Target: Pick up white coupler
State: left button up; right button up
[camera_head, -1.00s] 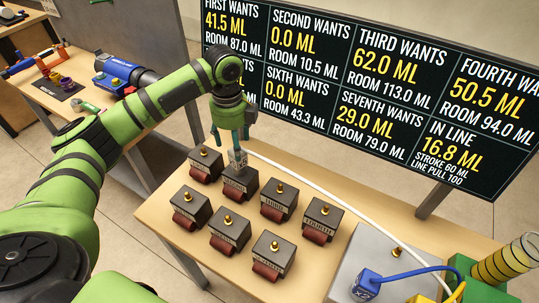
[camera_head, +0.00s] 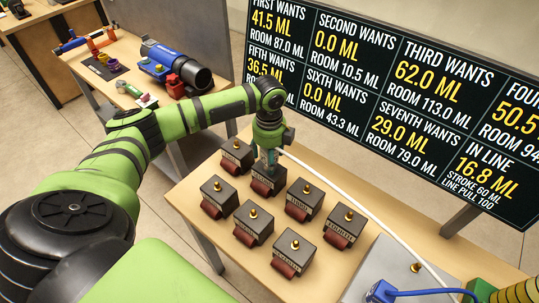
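My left gripper (camera_head: 268,163) points down over the dark block at the back of the group, just right of the first one. Its fingers are around a small pale piece on top of that block, which looks like the white coupler. The fingers largely hide it, and I cannot tell whether they press on it. A white hose (camera_head: 335,184) runs from beside the gripper to the right. My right gripper is not in view.
Several dark blocks with brass nipples, such as the front one (camera_head: 294,251), stand close around on the wooden table (camera_head: 200,220). A grey plate (camera_head: 385,270) with a blue plug (camera_head: 382,291) is at lower right. A display board (camera_head: 400,90) stands behind.

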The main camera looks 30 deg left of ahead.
pick_arm(q)
jog(key=c, duration=1)
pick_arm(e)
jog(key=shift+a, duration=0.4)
pick_arm(q)
jog(key=shift+r, duration=0.1)
jog(key=shift+w+r+b, duration=0.1)
jog(key=shift+r+b, duration=0.2)
jog(key=shift+r, duration=0.15)
notch_tip(320, 180, up, 3)
jog(key=shift+f+b, duration=0.1)
jog(key=shift+b, duration=0.45)
jog(key=d+r+b, duration=0.1)
jog(key=d+r, duration=0.1)
jog(key=d, duration=0.1)
jog(key=w+d+r+b, duration=0.1)
jog(key=d+r, duration=0.1)
jog(key=d, duration=0.2)
jog(key=d+r, duration=0.3)
jog(key=d, duration=0.1)
jog(key=shift+w+d+r+b, duration=0.1)
jog(key=shift+w+d+b, duration=0.15)
jog(key=shift+w+b, duration=0.15)
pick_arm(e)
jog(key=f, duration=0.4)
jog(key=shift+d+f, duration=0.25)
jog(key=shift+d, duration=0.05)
